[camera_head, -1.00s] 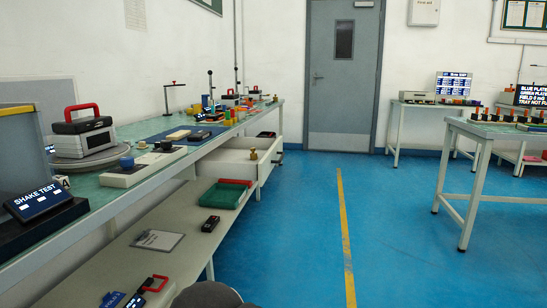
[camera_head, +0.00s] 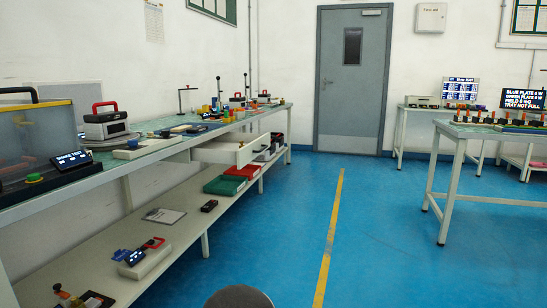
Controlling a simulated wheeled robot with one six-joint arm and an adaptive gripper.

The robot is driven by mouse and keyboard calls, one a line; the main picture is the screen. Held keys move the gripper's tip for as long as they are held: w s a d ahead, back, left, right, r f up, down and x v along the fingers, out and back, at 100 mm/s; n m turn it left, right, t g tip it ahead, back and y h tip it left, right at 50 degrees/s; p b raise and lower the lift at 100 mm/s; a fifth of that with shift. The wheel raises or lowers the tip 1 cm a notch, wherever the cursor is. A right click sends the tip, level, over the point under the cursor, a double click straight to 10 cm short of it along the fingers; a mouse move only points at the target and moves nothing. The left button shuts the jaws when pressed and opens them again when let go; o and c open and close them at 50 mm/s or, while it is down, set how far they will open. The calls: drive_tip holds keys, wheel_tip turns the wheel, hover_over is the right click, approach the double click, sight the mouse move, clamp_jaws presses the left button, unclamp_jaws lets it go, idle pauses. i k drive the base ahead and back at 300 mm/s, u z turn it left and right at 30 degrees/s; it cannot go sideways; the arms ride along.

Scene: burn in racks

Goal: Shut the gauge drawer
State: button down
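The gauge drawer (camera_head: 222,154) is a pale drawer under the worktop of the long left bench. It stands pulled out over the lower shelf, toward the aisle. A small brass-coloured knob (camera_head: 241,146) shows at its front. What lies inside the drawer is too small to tell. My gripper is not in view. Only a dark rounded part, probably of my own arm, shows at the bottom edge, well apart from the drawer.
The long bench (camera_head: 150,156) carries a red-handled case (camera_head: 106,126) and a shake test display (camera_head: 72,160). Its lower shelf holds a green tray (camera_head: 225,185) and a red tray (camera_head: 243,170). The blue aisle floor (camera_head: 290,230) is clear. Another table (camera_head: 480,134) stands at right.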

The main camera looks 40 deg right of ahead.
sight(228, 146)
drive_tip(key=z, duration=0.9)
drive_tip(key=i, duration=1.9)
drive_tip(key=u, duration=0.65)
